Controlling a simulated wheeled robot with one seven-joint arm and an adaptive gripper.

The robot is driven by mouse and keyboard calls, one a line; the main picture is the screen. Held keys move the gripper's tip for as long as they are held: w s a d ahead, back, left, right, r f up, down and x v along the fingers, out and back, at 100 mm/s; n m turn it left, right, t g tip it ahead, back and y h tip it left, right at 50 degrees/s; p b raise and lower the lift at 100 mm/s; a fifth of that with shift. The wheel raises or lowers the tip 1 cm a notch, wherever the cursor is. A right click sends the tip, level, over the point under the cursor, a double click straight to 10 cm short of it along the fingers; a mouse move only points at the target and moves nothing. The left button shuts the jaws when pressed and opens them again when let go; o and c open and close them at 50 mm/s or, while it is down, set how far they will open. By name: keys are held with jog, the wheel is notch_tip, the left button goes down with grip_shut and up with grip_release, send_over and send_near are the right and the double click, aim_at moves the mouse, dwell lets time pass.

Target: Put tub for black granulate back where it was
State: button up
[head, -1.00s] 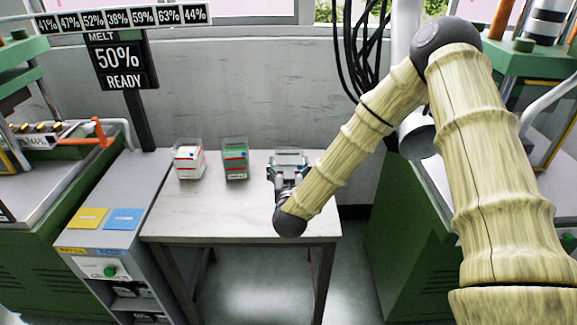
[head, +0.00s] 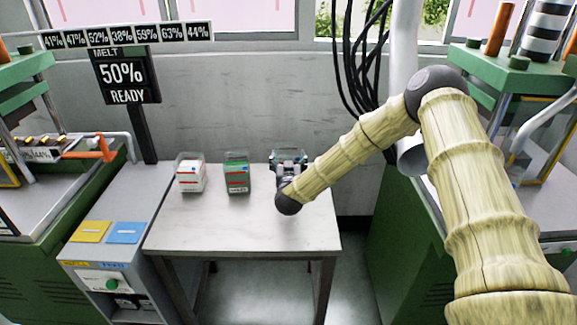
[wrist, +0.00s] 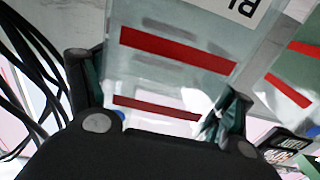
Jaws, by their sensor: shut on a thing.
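A clear tub (wrist: 170,77) with red stripes and a white label fills the middle of the wrist view; no black granulate shows in it. My gripper (wrist: 160,112) is shut on it, one finger on each side. In the head view the held tub (head: 289,155) is at the right back of the table (head: 240,225), mostly hidden behind my gripper (head: 288,170). I cannot tell whether it touches the table top.
A tub with white content (head: 191,177) and a tub with green content (head: 237,177) stand left of my gripper. The table's front is clear. A grey cabinet with yellow (head: 91,231) and blue (head: 125,233) plates stands left; green machines flank the table.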

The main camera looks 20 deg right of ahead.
jog(key=shift+f+p, duration=0.35)
jog(key=shift+f, duration=1.25)
jog(key=shift+f, duration=0.15)
jog(key=o, duration=1.3)
jog(key=shift+o, duration=0.2)
jog(key=shift+r, duration=0.25)
jog(key=shift+s+a+f, duration=0.15)
jog(key=shift+s, duration=0.2)
jog(key=b+v, duration=0.2)
jog(key=v, duration=0.9)
jog(key=shift+s, duration=0.15)
